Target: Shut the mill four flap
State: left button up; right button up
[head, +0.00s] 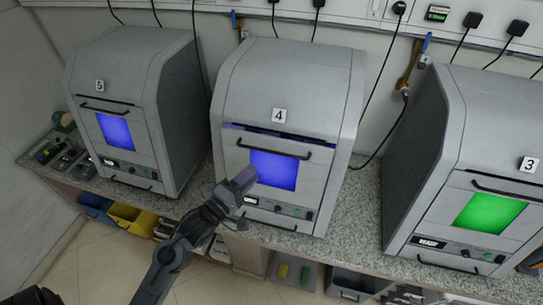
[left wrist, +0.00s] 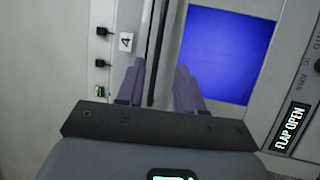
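Mill four (head: 290,85) is the middle grey machine, marked 4. Its front flap (head: 231,160) has a blue window and a dark bar handle (head: 268,148). A dark gap shows along the flap's top edge, so it stands slightly open. In the left wrist view, mill four's small display (left wrist: 291,127) reads FLAP OPEN. My left gripper (head: 243,180) is in front of the flap, at the window's lower left. In the left wrist view its two purple fingers (left wrist: 160,78) are apart, with nothing visibly held between them. Whether they touch the flap is unclear. My right gripper is not in view.
Mill five (head: 125,60) stands at left with a blue window. Mill three (head: 475,120), at right, has a green window and reads READY. The speckled counter (head: 355,215) carries all three. Yellow and blue bins (head: 130,217) sit below its front edge.

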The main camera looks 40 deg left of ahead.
pick_arm(q)
jog(key=w+p, duration=0.1)
jog(key=w, duration=0.8)
jog(key=shift+w+r, duration=0.15)
jog(key=shift+r, duration=0.3)
jog(key=shift+a, duration=0.1)
grip_shut()
dwell(0.8)
